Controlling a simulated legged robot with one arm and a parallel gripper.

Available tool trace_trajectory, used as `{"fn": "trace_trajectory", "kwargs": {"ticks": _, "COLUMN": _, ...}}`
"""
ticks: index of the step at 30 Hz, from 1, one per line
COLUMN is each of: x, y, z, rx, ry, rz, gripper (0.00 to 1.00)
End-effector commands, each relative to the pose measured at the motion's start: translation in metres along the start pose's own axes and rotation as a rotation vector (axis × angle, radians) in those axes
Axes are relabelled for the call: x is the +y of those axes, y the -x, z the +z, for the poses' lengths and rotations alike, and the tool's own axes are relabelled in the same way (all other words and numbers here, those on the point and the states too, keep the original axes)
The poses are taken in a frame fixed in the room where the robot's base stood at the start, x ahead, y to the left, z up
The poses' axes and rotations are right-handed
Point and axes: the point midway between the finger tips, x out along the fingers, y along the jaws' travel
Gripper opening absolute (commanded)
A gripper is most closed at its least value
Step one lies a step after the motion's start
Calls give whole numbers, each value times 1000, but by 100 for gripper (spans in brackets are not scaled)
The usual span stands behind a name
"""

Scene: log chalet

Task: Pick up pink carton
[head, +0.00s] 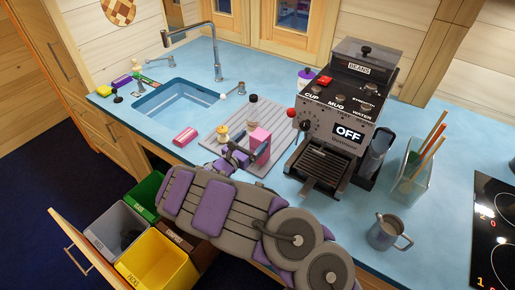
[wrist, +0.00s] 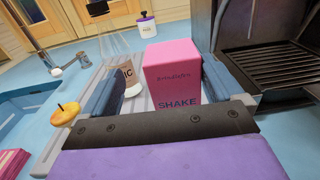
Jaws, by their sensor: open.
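The pink carton (wrist: 174,76), marked SHAKE, stands upright in the wrist view, between the two blue-grey fingers of my gripper (wrist: 165,88). The right finger is close to its right side, and a gap shows on its left. The gripper is open and I cannot tell whether either finger touches the carton. In the head view the pink carton (head: 260,140) stands on a grey board (head: 256,166) on the blue counter. My gripper (head: 246,152) is right at it, and my arm partly hides the board.
The coffee machine (head: 340,105) stands close on the right. The sink (head: 176,98) is to the left. Open waste bins (head: 155,262) are below the counter.

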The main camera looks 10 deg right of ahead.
Motion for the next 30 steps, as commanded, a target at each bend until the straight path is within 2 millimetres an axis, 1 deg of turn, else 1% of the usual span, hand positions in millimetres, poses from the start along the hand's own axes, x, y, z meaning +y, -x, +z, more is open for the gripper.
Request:
{"fn": "trace_trajectory", "kwargs": {"ticks": 1, "x": -4, "y": -8, "z": 0, "rx": 0, "ry": -1, "rz": -4, "gripper": 94}}
{"fn": "trace_trajectory", "kwargs": {"ticks": 5, "x": -11, "y": -29, "z": 0, "rx": 0, "ry": -3, "rz": -6, "gripper": 94}}
{"fn": "trace_trajectory", "kwargs": {"ticks": 9, "x": -10, "y": -45, "z": 0, "rx": 0, "ry": -2, "rz": -5, "gripper": 94}}
{"fn": "trace_trajectory", "kwargs": {"ticks": 12, "x": -8, "y": -48, "z": 1, "rx": -1, "ry": 1, "rz": -3, "gripper": 94}}
{"fn": "trace_trajectory", "kwargs": {"ticks": 19, "x": -7, "y": -47, "z": 1, "rx": -2, "ry": 2, "rz": -2, "gripper": 94}}
{"fn": "trace_trajectory", "kwargs": {"ticks": 30, "x": -9, "y": -50, "z": 1, "rx": 0, "ry": -1, "rz": -2, "gripper": 58}}
